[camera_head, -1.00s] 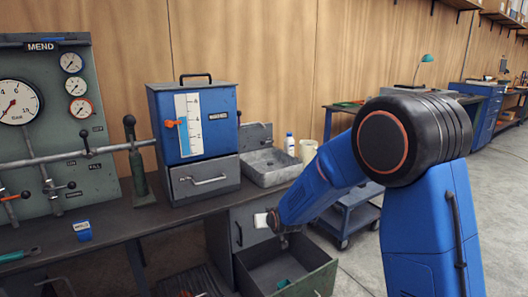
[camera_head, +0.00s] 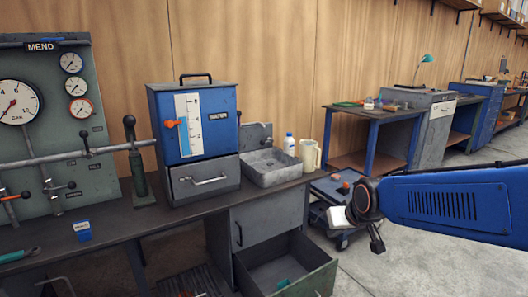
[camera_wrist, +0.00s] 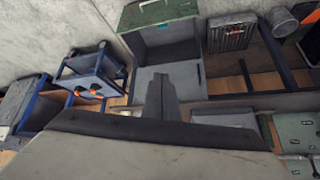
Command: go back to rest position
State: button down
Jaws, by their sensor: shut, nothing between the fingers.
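My gripper (camera_head: 375,240) hangs at the end of my blue arm in the right half of the head view, to the right of the bench and clear of it. In the wrist view its fingers (camera_wrist: 161,95) are together at the middle, with nothing between them. My arm reaches in from the right edge of the head view. The gripper touches nothing that I can see.
A workbench (camera_head: 130,227) bears a blue gauge box (camera_head: 222,110), a sink (camera_head: 268,170) and a pipe panel (camera_head: 95,120). A drawer with a green front (camera_head: 312,281) stands open below. A blue cart (camera_head: 323,188) stands behind my gripper. Open floor lies at right.

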jog(key=s+d+g, duration=0.1)
jog(key=s+d, duration=0.3)
jog(key=s, duration=0.8)
jog(key=s+d+m+g+h, duration=0.1)
jog(key=s+d, duration=0.3)
jog(key=s, duration=0.8)
jog(key=shift+s+d+f+h, duration=0.15)
jog(key=shift+d+f+h, duration=0.05)
jog(key=shift+d+h, duration=0.15)
jog(key=shift+g, duration=0.3)
